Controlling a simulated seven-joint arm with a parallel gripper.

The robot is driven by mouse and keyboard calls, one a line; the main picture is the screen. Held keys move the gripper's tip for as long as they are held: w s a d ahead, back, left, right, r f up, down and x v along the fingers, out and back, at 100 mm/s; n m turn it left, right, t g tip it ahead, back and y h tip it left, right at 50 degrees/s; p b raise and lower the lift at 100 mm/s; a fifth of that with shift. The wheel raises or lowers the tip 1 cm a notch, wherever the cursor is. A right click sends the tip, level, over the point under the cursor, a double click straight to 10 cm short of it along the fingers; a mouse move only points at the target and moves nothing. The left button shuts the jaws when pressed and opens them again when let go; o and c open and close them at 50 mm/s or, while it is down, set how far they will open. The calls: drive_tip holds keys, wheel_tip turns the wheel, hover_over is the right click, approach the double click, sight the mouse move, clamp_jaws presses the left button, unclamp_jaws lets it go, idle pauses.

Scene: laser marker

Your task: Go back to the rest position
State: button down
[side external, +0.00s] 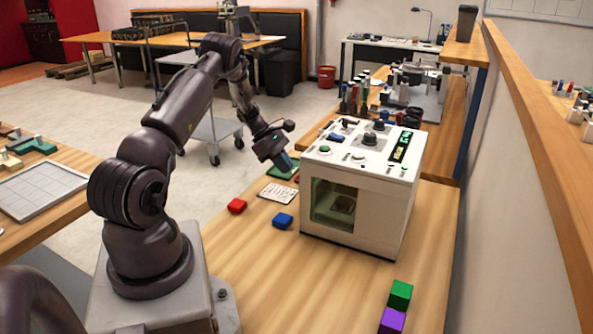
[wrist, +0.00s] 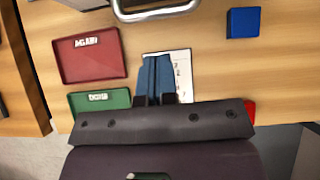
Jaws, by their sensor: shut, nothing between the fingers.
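My gripper (side external: 287,166) is shut and empty, held above the table beside the left side of the white laser marker (side external: 385,200). In the wrist view, the blue fingers of my gripper (wrist: 156,62) are together over a white printed card (wrist: 182,68). The laser marker has a window in its front with a small dark item inside, and knobs, buttons and a green display on top. The rest position is not marked in either view.
A red block (side external: 237,206) and a blue block (side external: 283,221) lie left of the marker. A red tray (wrist: 95,57) and a green tray (wrist: 100,102) lie near the card. Green (side external: 400,294) and purple (side external: 392,321) blocks sit at the front right. The front table is mostly clear.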

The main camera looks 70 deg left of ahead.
drive_tip(key=v, duration=1)
drive_tip(key=s+d+r+m+y, duration=0.1)
drive_tip(key=s+d+r+m, duration=0.1)
drive_tip(key=d+r+m, duration=0.4)
drive_tip(key=s+d+r+m+y, duration=0.2)
drive_tip(key=d+r+m, duration=0.5)
drive_tip(key=d, duration=1.4)
drive_tip(key=s+d+r+m+y, duration=0.2)
drive_tip(key=s+d+r+m, duration=0.2)
drive_tip(key=d+m, duration=0.9)
wheel_tip(320, 180, up, 2)
drive_tip(key=shift+d+r+m, duration=0.2)
drive_tip(key=shift+d+m, duration=0.05)
drive_tip(key=shift+m, duration=0.35)
